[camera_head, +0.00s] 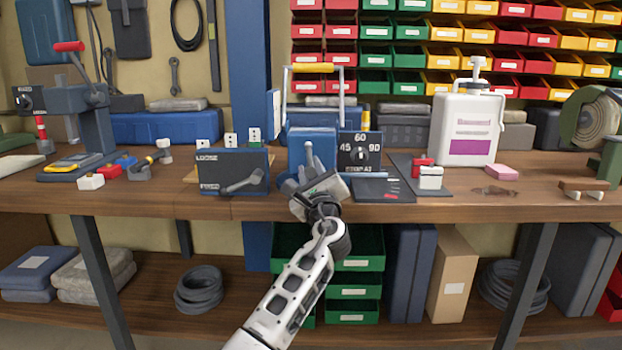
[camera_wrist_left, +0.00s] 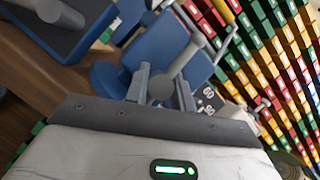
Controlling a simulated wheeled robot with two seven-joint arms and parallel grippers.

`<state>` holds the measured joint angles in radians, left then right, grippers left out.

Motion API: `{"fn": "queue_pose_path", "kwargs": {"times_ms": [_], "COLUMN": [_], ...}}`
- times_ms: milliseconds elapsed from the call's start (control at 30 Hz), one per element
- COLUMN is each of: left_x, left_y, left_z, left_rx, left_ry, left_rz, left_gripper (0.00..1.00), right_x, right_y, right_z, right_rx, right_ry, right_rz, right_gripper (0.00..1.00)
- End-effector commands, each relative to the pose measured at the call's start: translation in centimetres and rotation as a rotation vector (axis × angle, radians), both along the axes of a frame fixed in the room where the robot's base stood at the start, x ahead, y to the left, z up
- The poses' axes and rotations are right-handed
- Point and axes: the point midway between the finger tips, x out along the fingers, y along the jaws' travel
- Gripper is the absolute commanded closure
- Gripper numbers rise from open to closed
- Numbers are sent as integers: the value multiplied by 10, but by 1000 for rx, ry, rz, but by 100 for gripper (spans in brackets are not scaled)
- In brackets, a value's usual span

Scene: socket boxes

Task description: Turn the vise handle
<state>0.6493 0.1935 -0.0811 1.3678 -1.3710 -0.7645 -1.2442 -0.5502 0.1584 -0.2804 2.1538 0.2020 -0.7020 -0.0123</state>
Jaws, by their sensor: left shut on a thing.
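The blue vise (camera_head: 318,138) stands at the front edge of the workbench, in the middle of the head view. It fills the upper middle of the left wrist view (camera_wrist_left: 158,48). Its grey handle (camera_head: 309,152) is a bar on the front face, standing nearly upright in the head view. In the left wrist view the handle (camera_wrist_left: 184,60) slants, with its round end between my fingers. My left gripper (camera_head: 308,180) is in front of the vise, shut on the handle; its fingers also show in the left wrist view (camera_wrist_left: 162,92). The handle's lower part is hidden by my gripper. My right gripper is not in view.
A dark box with a grey lever (camera_head: 220,172) stands close left of the vise. The space in front of the bench is clear.

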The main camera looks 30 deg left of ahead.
Motion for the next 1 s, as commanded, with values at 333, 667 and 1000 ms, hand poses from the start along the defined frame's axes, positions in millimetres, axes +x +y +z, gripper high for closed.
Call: {"fn": "queue_pose_path", "kwargs": {"times_ms": [333,667,1000], "left_x": [1,1,1], "left_y": [1,1,0], "left_z": [1,3,5], "left_rx": [-283,-551,-825], "left_ry": [-175,-340,-508], "left_rz": [0,-2,-5], "left_gripper": [98,99,99], "right_x": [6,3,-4], "right_y": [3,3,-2], "right_z": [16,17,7], "right_rx": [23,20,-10], "right_ry": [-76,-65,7], "right_rz": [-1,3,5], "right_gripper": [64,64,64]}}
